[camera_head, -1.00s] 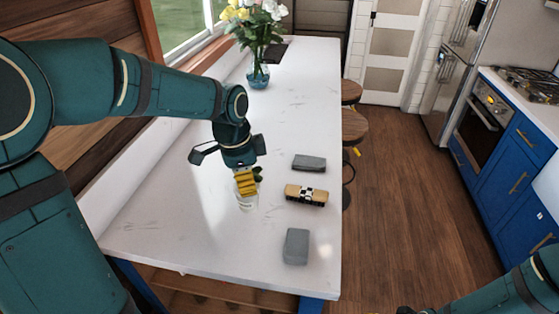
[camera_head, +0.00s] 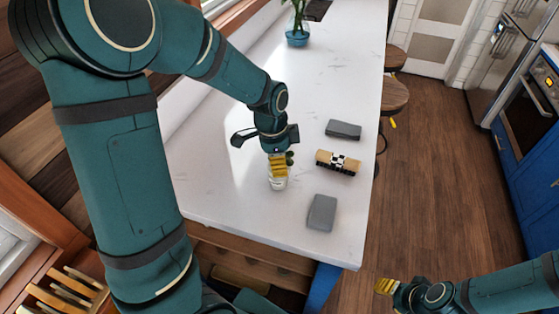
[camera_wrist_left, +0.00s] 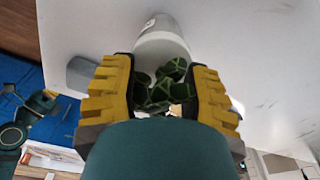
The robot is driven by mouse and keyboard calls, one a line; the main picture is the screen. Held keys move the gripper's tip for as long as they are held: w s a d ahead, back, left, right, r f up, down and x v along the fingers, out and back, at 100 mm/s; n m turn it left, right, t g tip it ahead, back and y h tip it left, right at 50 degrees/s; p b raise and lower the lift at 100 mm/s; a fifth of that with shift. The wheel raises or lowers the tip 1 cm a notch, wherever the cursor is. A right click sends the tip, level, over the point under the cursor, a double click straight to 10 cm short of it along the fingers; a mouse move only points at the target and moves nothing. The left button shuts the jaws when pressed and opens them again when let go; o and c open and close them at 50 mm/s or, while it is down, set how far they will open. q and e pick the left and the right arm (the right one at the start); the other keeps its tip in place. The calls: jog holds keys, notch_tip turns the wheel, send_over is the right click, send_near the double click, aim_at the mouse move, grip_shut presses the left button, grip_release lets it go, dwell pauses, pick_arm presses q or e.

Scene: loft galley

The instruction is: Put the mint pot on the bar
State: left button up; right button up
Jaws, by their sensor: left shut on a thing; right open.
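The mint pot (camera_head: 278,183) is a small whitish pot with dark green leaves. It is at the near part of the white marble bar (camera_head: 230,180). My left gripper (camera_head: 278,166) is over its top, pointing down, with its yellow fingers shut on the plant. In the left wrist view the patterned green leaves (camera_wrist_left: 165,85) sit between the fingers (camera_wrist_left: 160,95), and the pale pot (camera_wrist_left: 162,45) is beyond them. The pot looks upright; I cannot tell whether its base touches the bar. My right gripper (camera_head: 386,287) is open and empty, off the bar at the lower right.
A dark grey block (camera_head: 343,130), a tan item with a checkered band (camera_head: 338,162) and a lighter grey block (camera_head: 322,212) lie right of the pot. A blue vase (camera_head: 297,36) stands farther back. Stools (camera_head: 393,96) line the right edge. The bar's left part is clear.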

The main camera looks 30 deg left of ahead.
pick_arm(q)
jog(key=shift+f, duration=0.15)
jog(key=shift+f, duration=0.2)
jog(key=o, duration=1.2)
jog(key=shift+r, duration=0.1)
jog(key=r, duration=0.8)
jog(key=s+a+r, duration=0.1)
jog(key=r, duration=0.3)
jog(key=shift+a+r+p, duration=0.1)
jog(key=shift+p, duration=0.25)
